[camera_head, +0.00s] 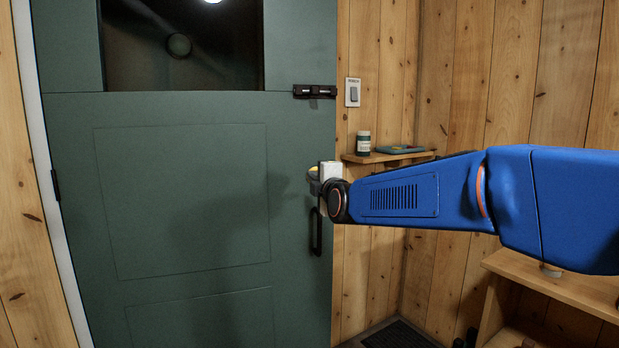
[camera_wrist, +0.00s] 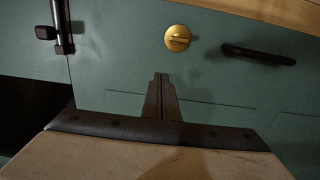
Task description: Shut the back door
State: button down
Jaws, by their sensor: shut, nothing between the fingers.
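The green back door (camera_head: 185,200) fills the left of the head view, with hinges on its left edge. A seam crosses it below the dark window (camera_head: 180,45). Its right edge appears close to the plank wall; whether it is fully closed I cannot tell. A black bolt (camera_head: 315,91) sits at the seam, also in the wrist view (camera_wrist: 62,28). A black pull handle (camera_head: 316,232) and a brass thumb-turn (camera_wrist: 178,38) are near that edge. My gripper (camera_wrist: 160,78) is shut and empty, in front of the door face below the thumb-turn in the wrist view; contact is unclear.
A light switch (camera_head: 352,92) is on the wall right of the door. A small shelf (camera_head: 388,156) holds a jar (camera_head: 363,143) and a tray (camera_head: 402,149). A wooden bench or shelf unit (camera_head: 555,285) stands lower right. A dark mat (camera_head: 398,335) lies on the floor.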

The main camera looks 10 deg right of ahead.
aim_at(299, 167)
jog(key=w, duration=1.2)
jog(key=shift+w+a, duration=0.25)
jog(key=shift+a, duration=0.1)
